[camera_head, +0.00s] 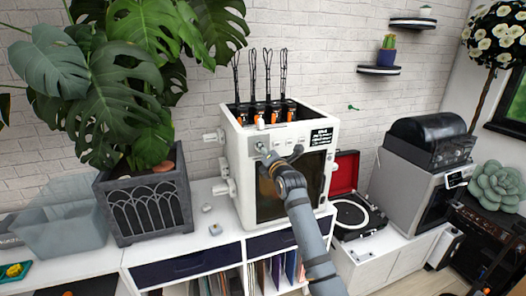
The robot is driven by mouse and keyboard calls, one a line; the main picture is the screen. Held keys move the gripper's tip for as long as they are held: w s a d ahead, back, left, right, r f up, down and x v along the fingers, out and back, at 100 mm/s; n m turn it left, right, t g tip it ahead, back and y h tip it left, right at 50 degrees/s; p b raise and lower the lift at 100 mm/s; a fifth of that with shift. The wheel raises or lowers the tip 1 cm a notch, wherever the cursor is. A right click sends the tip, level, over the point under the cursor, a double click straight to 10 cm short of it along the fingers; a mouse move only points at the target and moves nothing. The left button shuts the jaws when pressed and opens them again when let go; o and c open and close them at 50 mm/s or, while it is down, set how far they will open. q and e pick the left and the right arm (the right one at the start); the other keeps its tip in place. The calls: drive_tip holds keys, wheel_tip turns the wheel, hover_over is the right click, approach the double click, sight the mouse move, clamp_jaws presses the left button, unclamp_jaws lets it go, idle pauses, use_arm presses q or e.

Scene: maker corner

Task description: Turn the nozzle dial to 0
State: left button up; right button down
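The white 3D printer (238,165) stands on the white cabinet, with a dark display (321,136) at the upper right of its front. A row of small pale controls (278,142) runs along the front panel left of the display. They are too small for me to read labels or settings, so I cannot tell which is the nozzle dial. My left gripper is not in view.
A potted monstera (150,205) stands close to the printer's left side. An open red record player (350,215) is at its right. Small items (215,229) lie on the cabinet top (190,245). Several orange-and-black tool heads (272,113) sit on the printer top.

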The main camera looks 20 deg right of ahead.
drive_tip(key=shift+f, duration=0.15)
drive_tip(key=c, duration=1)
unclamp_jaws()
drive_tip(key=shift+s, duration=0.15)
drive_tip(key=s, duration=1.1)
drive_tip(key=shift+s+d, duration=0.2)
drive_tip(key=shift+s, duration=0.2)
